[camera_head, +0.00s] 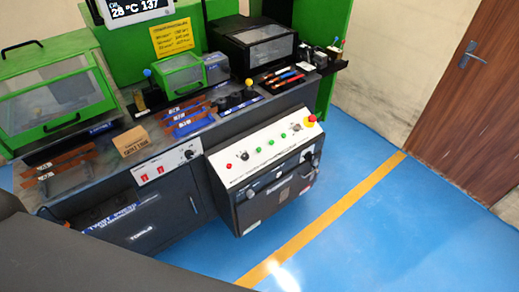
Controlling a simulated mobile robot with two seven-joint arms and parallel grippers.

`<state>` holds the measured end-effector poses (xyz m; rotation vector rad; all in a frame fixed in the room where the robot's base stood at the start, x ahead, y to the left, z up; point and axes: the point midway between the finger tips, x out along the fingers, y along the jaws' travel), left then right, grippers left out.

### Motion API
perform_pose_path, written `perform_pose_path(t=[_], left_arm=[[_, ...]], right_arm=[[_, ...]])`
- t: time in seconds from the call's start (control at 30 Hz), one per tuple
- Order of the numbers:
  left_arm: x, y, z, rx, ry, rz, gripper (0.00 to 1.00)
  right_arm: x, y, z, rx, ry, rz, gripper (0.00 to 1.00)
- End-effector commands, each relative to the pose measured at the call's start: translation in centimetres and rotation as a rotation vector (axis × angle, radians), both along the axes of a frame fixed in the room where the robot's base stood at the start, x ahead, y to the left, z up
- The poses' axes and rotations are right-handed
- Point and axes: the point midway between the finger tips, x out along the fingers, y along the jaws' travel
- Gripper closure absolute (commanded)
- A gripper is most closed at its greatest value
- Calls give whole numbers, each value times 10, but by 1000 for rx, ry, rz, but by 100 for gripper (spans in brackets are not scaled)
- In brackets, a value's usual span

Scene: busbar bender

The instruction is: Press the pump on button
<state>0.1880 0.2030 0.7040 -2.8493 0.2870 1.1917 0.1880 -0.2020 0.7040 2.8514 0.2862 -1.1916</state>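The white sloped control panel (262,150) is on the front of the bender cabinet, near the middle of the view. It carries a red button (229,166) at its left end, a black knob (244,156), green buttons (271,142) along its middle and a red emergency stop on a yellow base (310,119) at its right end. The labels are too small to read, so I cannot tell which button is pump on. Neither of my grippers is in view.
A smaller white panel (165,166) with red switches is left of the control panel. Green-framed covers (60,105) rise behind. Blue floor (370,220) right of the cabinet is clear; a brown door (470,90) is beyond.

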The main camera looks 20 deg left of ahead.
Motion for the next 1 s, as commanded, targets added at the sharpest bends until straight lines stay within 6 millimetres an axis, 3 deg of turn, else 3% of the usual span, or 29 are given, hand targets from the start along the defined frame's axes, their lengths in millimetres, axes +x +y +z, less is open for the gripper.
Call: perform_pose_path(t=[0.03, 0.23, 1.0], left_arm=[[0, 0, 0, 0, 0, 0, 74], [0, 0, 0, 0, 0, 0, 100], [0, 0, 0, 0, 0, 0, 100]], right_arm=[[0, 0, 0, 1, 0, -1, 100], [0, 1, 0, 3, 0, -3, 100], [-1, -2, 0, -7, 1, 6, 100]])
